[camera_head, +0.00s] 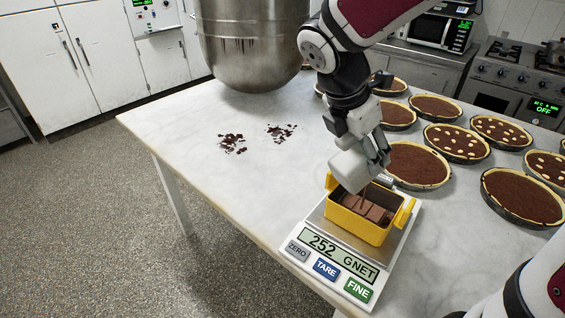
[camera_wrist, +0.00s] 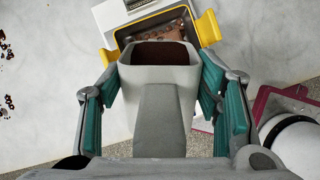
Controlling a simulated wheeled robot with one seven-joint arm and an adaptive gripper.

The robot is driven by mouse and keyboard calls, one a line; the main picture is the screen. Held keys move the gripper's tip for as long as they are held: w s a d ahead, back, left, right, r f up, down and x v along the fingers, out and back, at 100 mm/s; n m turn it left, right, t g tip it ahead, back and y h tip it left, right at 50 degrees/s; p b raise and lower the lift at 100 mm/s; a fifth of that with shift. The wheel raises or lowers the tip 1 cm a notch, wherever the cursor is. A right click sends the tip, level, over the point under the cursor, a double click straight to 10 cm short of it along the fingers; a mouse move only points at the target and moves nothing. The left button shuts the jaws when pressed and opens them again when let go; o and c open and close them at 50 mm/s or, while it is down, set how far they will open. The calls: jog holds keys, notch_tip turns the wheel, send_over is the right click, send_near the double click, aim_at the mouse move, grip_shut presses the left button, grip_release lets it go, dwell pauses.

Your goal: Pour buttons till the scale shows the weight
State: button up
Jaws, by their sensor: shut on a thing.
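My gripper (camera_head: 372,163) is shut on a light grey scoop (camera_head: 349,168). The scoop's handle (camera_wrist: 158,125) lies between the teal finger pads in the wrist view, and its bowl holds something dark brown (camera_wrist: 160,54). The scoop's mouth is tilted down over a yellow tub (camera_head: 355,228), at its back edge. The tub stands on a kitchen scale (camera_head: 325,221). Its display (camera_head: 338,252) reads 252 G NET.
Several chocolate tarts (camera_head: 417,163) in dark tins stand on the right of the marble table (camera_head: 190,125). A large steel mixing bowl (camera_head: 250,40) is at the back. Dark crumbs (camera_head: 232,143) lie on the left part, which is otherwise clear.

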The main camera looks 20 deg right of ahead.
jog(key=shift+w+d+f+g+y, duration=0.1)
jog(key=shift+d+f+g+y, duration=0.2)
jog(key=shift+y, duration=0.5)
jog(key=shift+w+d+f+g+y, duration=0.1)
jog(key=shift+d+f+y, duration=0.3)
jog(key=shift+y, duration=0.4)
dwell(6.4)
